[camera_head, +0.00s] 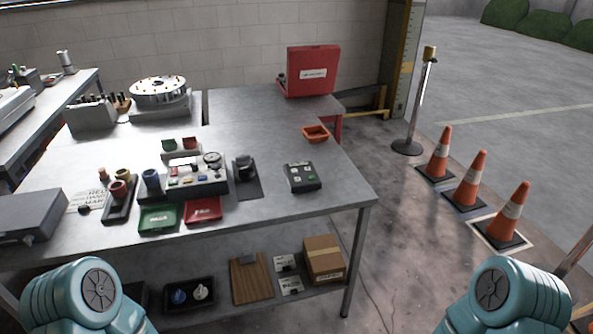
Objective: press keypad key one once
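A small dark box with several light and green keys (303,177), which looks like the keypad, lies on the metal workbench (330,205) near its right front corner. Its key labels are too small to read, so I cannot tell which key is key one. Nothing of mine touches it. Teal links of my two arms show at the lower left and lower right corners. Both grippers are out of view.
A control panel with a gauge (195,178), a green tray (158,217) and a red tray (203,210) stand left of the keypad. Traffic cones (466,185) stand on the right floor.

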